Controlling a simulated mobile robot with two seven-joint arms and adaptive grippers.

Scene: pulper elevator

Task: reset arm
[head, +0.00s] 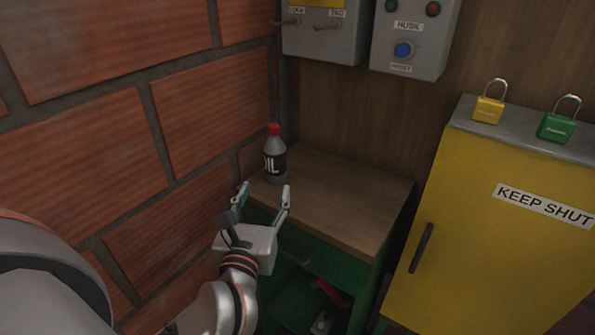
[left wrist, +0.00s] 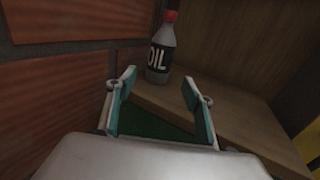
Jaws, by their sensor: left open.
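My left gripper (head: 265,195) is open and empty, in front of a small wooden-topped table. In the left wrist view its two fingers (left wrist: 158,105) stand apart with nothing between them that they touch. A grey bottle with a red cap and a black oil label (head: 274,158) stands upright on the table's back left, beyond the fingertips. It also shows in the left wrist view (left wrist: 161,50), past the fingers. My right gripper is in neither view.
The wooden tabletop (head: 340,195) is otherwise clear. A brick wall (head: 110,150) runs close on the left. A yellow cabinet (head: 480,230) marked KEEP SHUT stands right, with a yellow padlock (head: 488,109) and green padlock (head: 557,127) on top. Control boxes (head: 415,40) hang behind.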

